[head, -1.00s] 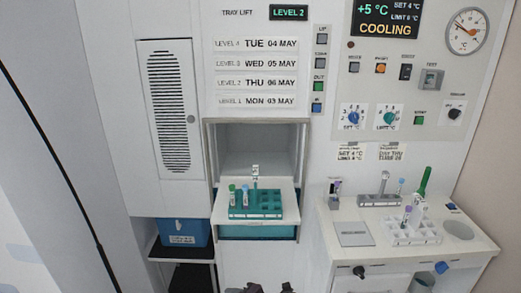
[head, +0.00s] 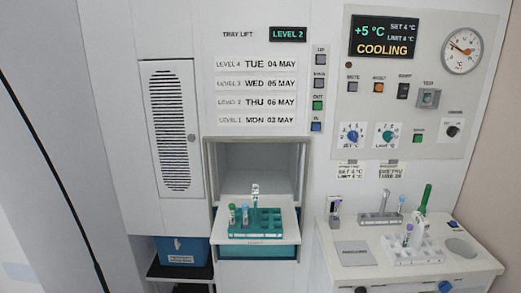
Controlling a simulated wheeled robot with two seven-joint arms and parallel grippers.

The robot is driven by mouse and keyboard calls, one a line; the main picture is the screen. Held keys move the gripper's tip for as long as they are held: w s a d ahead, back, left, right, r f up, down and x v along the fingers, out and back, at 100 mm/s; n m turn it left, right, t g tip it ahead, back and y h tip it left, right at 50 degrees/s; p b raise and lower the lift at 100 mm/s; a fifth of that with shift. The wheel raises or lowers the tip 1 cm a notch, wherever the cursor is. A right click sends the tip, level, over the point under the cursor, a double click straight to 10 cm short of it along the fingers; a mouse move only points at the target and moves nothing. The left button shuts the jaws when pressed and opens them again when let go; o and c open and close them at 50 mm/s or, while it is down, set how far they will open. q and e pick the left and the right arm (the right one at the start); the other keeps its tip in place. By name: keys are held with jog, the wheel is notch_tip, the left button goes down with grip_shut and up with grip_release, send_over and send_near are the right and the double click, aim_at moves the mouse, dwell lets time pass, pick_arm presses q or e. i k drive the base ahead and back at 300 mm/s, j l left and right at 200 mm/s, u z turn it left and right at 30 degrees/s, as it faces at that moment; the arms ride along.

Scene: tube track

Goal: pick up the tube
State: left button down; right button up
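Two capped tubes stand upright at the left end of a teal rack (head: 268,224), which sits on a pulled-out white tray (head: 284,241) in the lift opening. One tube (head: 232,214) has a green cap, the other (head: 245,214) a blue-violet cap. I cannot tell which tube the task names. Neither of my grippers is in view.
A white counter (head: 345,278) stands right of the lift, with a grey plate (head: 352,254) and a green upright item (head: 425,198). A blue bin (head: 182,250) sits on a shelf at lower left. A control panel (head: 420,90) is above the counter. The lift display reads LEVEL 2.

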aim_at(337, 202)
jog(key=i+j, duration=0.15)
jog(key=i, duration=0.3)
jog(key=i+j+z, duration=0.1)
jog(key=i, duration=0.35)
